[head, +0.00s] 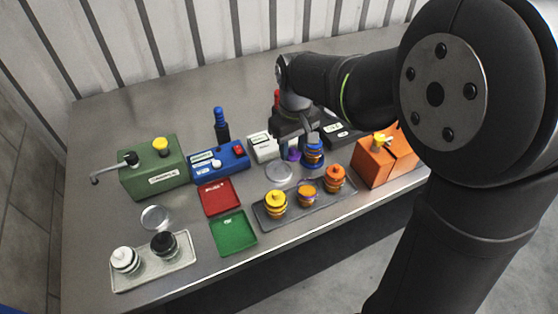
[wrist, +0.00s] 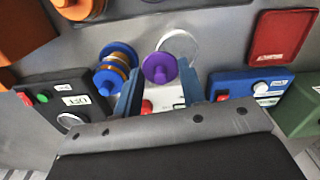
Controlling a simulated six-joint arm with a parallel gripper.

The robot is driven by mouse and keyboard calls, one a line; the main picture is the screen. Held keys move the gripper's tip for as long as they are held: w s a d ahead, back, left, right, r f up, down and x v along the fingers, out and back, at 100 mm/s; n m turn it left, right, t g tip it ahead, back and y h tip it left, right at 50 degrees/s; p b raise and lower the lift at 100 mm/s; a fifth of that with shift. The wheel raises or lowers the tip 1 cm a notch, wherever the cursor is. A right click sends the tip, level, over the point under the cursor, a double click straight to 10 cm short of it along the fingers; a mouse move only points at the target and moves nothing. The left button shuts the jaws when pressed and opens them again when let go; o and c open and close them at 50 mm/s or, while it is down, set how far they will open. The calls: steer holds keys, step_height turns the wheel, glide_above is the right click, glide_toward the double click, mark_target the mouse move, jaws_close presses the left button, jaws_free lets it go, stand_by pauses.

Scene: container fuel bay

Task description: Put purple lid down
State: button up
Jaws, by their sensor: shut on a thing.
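The purple lid (head: 293,154) is a small round lid with a knob. In the wrist view the purple lid (wrist: 160,67) sits between the fingertips of my gripper (wrist: 160,84), which is shut on it. In the head view my gripper (head: 293,138) points down behind the tray of jars, and the lid shows just below it. Whether the lid touches the table is unclear. A jar with blue ends and orange bands (head: 313,153) stands close to the lid's right; it is at the left in the wrist view (wrist: 115,68).
A clear round dish (head: 279,172) lies just in front of the lid. A white box (head: 263,147) and a blue box (head: 219,161) stand to the left. A grey tray (head: 290,219) holds yellow and orange jars in front. Red (head: 219,197) and green (head: 233,232) trays lie left of it.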

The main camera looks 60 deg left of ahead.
mark_target(279, 172)
steer(key=s+a+f, duration=0.2)
steer(key=shift+s+a, duration=0.1)
steer(key=shift+s, duration=0.2)
steer(key=shift+s+f, duration=0.1)
steer(key=shift+f, duration=2)
steer(key=shift+f, duration=0.6)
steer(key=o, duration=0.9)
steer(key=shift+o, duration=0.2)
